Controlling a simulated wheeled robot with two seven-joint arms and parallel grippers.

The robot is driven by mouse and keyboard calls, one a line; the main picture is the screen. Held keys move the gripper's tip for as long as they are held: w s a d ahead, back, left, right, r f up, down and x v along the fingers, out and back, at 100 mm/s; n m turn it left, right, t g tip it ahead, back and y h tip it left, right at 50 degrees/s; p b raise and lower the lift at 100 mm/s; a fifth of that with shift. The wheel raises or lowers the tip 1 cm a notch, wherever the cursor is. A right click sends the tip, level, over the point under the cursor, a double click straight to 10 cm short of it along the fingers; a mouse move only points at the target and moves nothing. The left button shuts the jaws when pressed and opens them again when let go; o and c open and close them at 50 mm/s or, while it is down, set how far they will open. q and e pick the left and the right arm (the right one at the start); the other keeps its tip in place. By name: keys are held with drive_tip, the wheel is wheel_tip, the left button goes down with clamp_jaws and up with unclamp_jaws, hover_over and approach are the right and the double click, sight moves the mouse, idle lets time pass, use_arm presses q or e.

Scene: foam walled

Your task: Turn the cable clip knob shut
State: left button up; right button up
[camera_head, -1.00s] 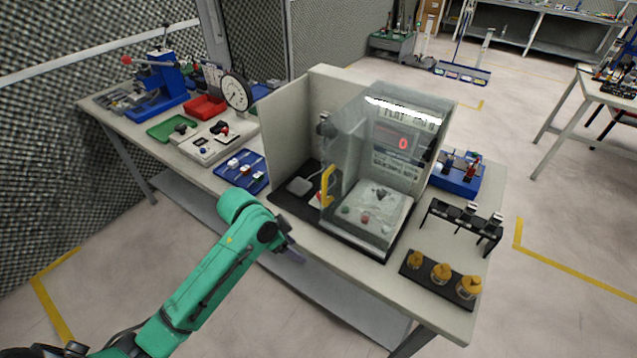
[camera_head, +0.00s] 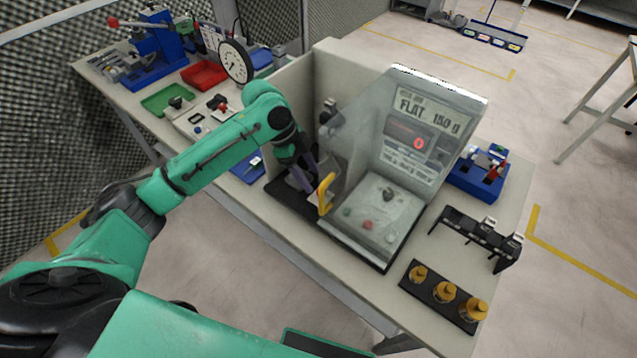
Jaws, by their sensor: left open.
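I cannot tell for sure which part is the cable clip knob. A small dark fitting (camera_head: 328,112) on the beige back panel may be it; it is too small to read. My left gripper (camera_head: 304,180) is open at the left end of the black base, in front of the beige panel and just left of the yellow handle (camera_head: 325,194). It appears empty. It hides part of the base, including the small grey pad there. My right gripper is not in view.
A clear case (camera_head: 358,150) with a display (camera_head: 410,139) stands right of my gripper. A black rack (camera_head: 470,232) and a tray of brass weights (camera_head: 418,273) are at the right. A blue tray (camera_head: 247,168) lies partly behind my arm. A dial gauge (camera_head: 234,62) stands behind.

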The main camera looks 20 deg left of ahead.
use_arm(q)
drive_tip(key=x, duration=0.5)
drive_tip(key=shift+w+f+p, duration=0.25)
drive_tip(key=shift+w+p, duration=0.1)
drive_tip(key=shift+s+d+f, duration=0.1)
drive_tip(key=shift+d+f, duration=0.05)
drive_tip(key=shift+f, duration=0.15)
drive_tip(key=shift+c, duration=0.5)
clamp_jaws()
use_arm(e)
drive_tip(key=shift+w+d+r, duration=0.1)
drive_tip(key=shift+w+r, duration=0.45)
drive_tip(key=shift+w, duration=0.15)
